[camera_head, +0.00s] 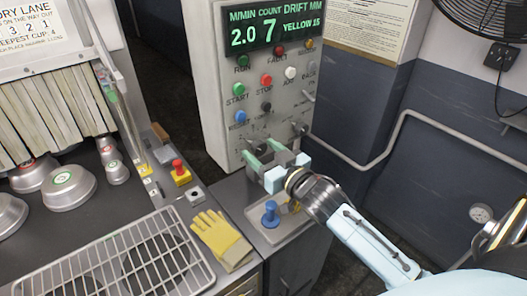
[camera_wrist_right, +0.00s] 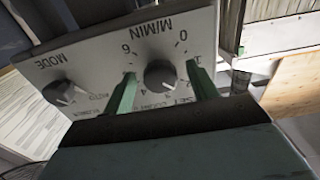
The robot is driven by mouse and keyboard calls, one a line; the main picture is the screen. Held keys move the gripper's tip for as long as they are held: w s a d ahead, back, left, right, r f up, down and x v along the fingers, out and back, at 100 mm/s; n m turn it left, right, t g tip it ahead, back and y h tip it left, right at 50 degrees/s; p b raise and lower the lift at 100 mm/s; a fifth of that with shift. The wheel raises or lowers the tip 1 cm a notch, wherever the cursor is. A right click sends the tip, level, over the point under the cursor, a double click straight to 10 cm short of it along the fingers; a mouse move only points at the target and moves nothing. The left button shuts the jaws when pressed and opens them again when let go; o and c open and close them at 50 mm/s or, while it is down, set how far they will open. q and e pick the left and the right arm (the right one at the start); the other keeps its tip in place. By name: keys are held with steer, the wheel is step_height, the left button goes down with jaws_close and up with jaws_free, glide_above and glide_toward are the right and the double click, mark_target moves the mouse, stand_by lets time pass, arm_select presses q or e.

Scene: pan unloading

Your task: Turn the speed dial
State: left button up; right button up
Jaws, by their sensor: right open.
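The speed dial (camera_wrist_right: 160,74) is a dark round knob under an M/MIN label on the pale control panel (camera_head: 212,85). The right wrist view shows it upside down, with numbers around it. My right gripper (camera_head: 264,152) is open at the panel's lower part. Its two green fingers stand on either side of the dial in the right wrist view (camera_wrist_right: 163,76), with gaps visible. I cannot tell if they touch the panel. In the head view the fingers partly hide the dial. The display (camera_head: 270,30) reads M/MIN 2.0, COUNT 7. My left gripper is not in view.
A MODE knob (camera_wrist_right: 60,92) sits beside the speed dial. Several coloured buttons, including a red stop button (camera_head: 266,79), are above. A blue knob (camera_head: 270,208) stands on the ledge below. Yellow gloves (camera_head: 220,238) and a wire rack (camera_head: 60,262) lie left.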

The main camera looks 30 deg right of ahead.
steer(key=shift+c, duration=0.5)
steer(key=c, duration=0.9)
steer(key=shift+o, duration=0.2)
steer(key=shift+r+n+p, duration=0.2)
steer(key=shift+n+p, duration=0.8)
steer(key=shift+n, duration=0.2)
steer(key=shift+f+n+p, duration=0.15)
steer(key=shift+n+p, duration=0.3)
steer(key=shift+n, duration=0.75)
steer(key=o, duration=1)
steer(key=shift+c, duration=0.2)
steer(key=shift+s, duration=0.15)
steer(key=s+d+b, duration=0.1)
steer(key=s+b, duration=0.1)
steer(key=s, duration=1.1)
